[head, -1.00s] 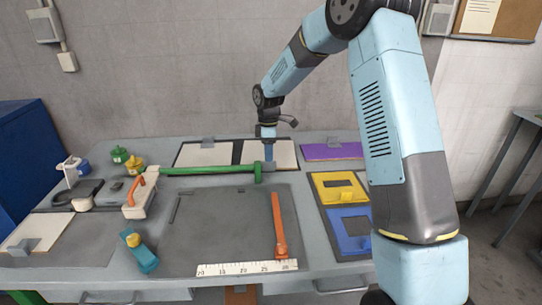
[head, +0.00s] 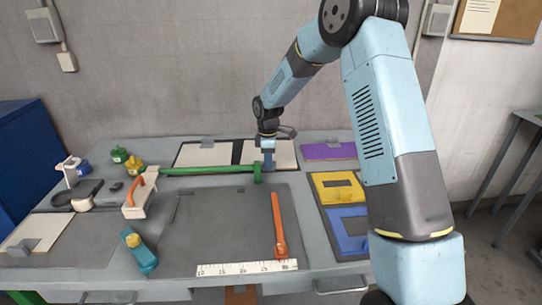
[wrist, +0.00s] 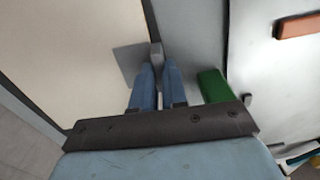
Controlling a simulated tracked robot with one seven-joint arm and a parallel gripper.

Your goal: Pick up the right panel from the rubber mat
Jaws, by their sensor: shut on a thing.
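The right panel (head: 285,154) is a cream board lying on the dark rubber mat (head: 237,153) at the back of the bench, beside a similar left panel (head: 203,155). The right panel fills the left of the wrist view (wrist: 60,50). A grey bracket plate (wrist: 130,64) with an upright grey tab (wrist: 156,52) sits on the panel's edge. My gripper (head: 267,166) is at the panel's front edge. In the wrist view its blue fingers (wrist: 157,76) are shut on the grey tab. The panel looks flat on the mat.
A green bar (head: 205,171) ends just beside my gripper, its green end close to the fingers in the wrist view (wrist: 213,85). A purple panel (head: 328,151) lies to the right. Yellow (head: 338,180) and blue (head: 348,242) frames lie nearer. An orange-handled tool (head: 279,225) lies in front.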

